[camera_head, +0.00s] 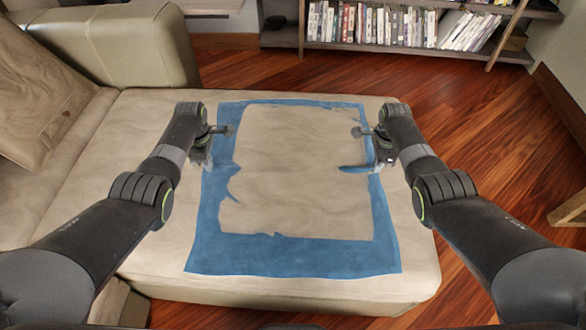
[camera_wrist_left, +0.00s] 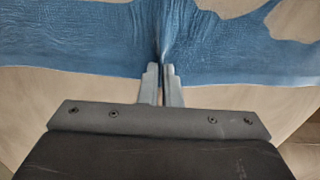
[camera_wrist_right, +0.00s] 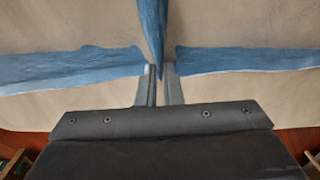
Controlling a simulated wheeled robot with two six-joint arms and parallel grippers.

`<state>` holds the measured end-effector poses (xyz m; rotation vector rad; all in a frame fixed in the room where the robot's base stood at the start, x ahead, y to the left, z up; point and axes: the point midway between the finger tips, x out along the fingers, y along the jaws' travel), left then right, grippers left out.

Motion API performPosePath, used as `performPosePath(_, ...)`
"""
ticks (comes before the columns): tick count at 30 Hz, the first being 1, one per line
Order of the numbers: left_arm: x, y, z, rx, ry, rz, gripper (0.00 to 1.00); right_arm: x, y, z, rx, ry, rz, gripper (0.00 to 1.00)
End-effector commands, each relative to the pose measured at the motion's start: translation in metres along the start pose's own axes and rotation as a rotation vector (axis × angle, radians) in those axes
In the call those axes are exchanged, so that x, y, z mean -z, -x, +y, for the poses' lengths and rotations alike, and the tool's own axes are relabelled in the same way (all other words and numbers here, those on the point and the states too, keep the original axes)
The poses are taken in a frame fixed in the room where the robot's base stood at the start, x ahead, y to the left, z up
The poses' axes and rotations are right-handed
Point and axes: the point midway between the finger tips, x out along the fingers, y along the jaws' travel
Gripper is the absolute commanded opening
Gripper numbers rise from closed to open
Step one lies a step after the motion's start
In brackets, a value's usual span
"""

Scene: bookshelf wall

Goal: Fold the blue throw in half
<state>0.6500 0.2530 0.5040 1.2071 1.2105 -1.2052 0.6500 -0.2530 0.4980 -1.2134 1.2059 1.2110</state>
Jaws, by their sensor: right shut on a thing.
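The blue throw (camera_head: 300,258) lies on the beige couch seat. Blue shows as a band around a large beige middle area, with ragged inner edges, and is widest along the near side. My left gripper (camera_head: 203,157) is at its left side, toward the far end. In the left wrist view the fingers (camera_wrist_left: 160,70) are close together on a gathered pleat of the throw (camera_wrist_left: 100,40). My right gripper (camera_head: 384,157) is at the right side, about level with the left. In the right wrist view its fingers (camera_wrist_right: 159,70) are shut on a fold of the throw (camera_wrist_right: 240,58).
The couch seat (camera_head: 130,240) has bare room at left, with an armrest (camera_head: 130,45) and a cushion (camera_head: 35,95) beyond. A bookshelf (camera_head: 400,48) stands at the back. Wood floor (camera_head: 490,110) lies to the right.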

Motion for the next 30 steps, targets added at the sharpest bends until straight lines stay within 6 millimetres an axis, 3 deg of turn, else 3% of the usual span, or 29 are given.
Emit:
performPosePath(11,0.000,0.003,-0.001,0.003,0.000,0.000,0.00,0.000,0.002,0.002,-0.005,-0.001,0.000,0.00)
performPosePath(30,0.000,0.044,0.000,0.001,0.000,0.000,0.00,0.000,0.044,0.001,-0.002,0.000,0.000,0.00)
